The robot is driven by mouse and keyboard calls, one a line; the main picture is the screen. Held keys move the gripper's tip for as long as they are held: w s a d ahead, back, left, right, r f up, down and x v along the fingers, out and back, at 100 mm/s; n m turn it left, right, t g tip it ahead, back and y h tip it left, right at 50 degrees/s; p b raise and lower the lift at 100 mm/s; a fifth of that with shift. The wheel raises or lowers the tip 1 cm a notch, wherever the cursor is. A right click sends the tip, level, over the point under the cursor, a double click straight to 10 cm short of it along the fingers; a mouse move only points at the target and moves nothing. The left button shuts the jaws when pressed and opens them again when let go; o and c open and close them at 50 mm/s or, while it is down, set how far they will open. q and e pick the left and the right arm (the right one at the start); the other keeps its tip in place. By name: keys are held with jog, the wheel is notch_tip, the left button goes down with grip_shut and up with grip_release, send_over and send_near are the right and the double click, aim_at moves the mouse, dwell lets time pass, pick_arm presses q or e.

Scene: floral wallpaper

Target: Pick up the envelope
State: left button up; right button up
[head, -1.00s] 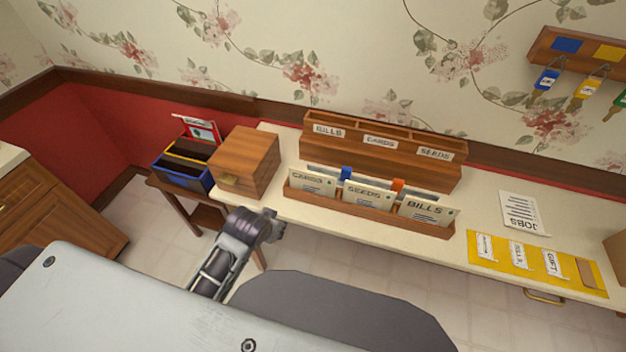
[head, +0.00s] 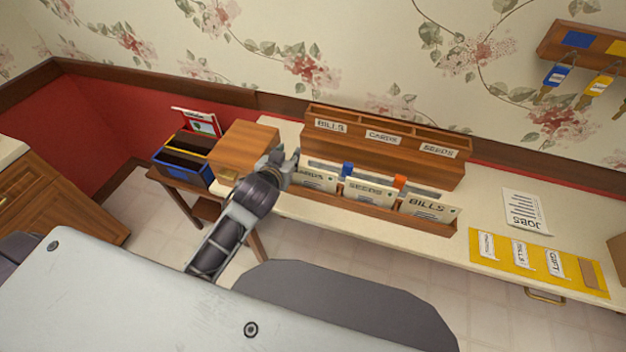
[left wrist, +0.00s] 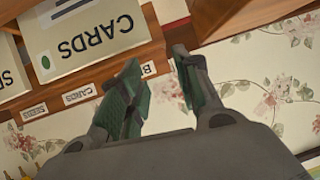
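Several cream envelopes stand in a low wooden rack (head: 350,208) on the table. They are labelled CARDS (head: 317,180), SEEDS (head: 368,192) and BILLS (head: 427,208). My left gripper (head: 288,163) is at the rack's left end, beside the CARDS envelope, and partly covers it in the head view. In the left wrist view the gripper (left wrist: 155,88) has its two green-padded fingers apart with nothing between them. The CARDS envelope (left wrist: 90,38) shows there just beyond the left finger. My right gripper is not in view.
A wooden sorter (head: 385,150) labelled BILLS, CARDS and SEEDS stands behind the rack. A wooden box (head: 243,148) is close on the left. A JOBS sheet (head: 522,208) and a yellow mat (head: 505,252) lie to the right. Keys hang from a wall board (head: 560,43).

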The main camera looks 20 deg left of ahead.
pick_arm(q)
jog(key=w+d+r+m+t+h, duration=0.2)
jog(key=w+d+r+t+h, duration=0.15)
jog(key=r, duration=0.55)
jog(key=w+d+r+m+t+h, duration=0.25)
jog(key=d+r+t, duration=0.2)
jog(key=r, duration=0.35)
jog(key=s+d+r+m+g+h, duration=0.2)
jog(key=d+r+m+g+h, duration=0.1)
jog(key=d+m+g+h, duration=0.35)
jog(key=s+d+r+m+g+h, duration=0.2)
jog(key=s+d+m+g+h, duration=0.1)
jog(key=d+m+g+h, duration=0.4)
jog(key=s+a+f+m+g+y, duration=0.1)
jog(key=a+f+m+g+y, duration=0.15)
jog(key=f, duration=0.25)
jog(key=s+a+f+m+g+y, duration=0.1)
jog(key=a+f+m+g+y, duration=0.1)
jog(key=f+g+y, duration=0.3)
jog(key=w+a+f+n+y, duration=0.1)
jog(key=a+f+n+y, duration=0.1)
jog(key=a, duration=0.5)
jog(key=w+a+f+n+y, duration=0.1)
jog(key=a+f+n+y, duration=0.1)
jog(key=a, duration=0.6)
jog(key=shift+w+a+f+y, duration=0.2)
jog(key=shift+w+f+y, duration=0.15)
jog(key=shift+f+y, duration=0.65)
jog(key=shift+r, duration=0.15)
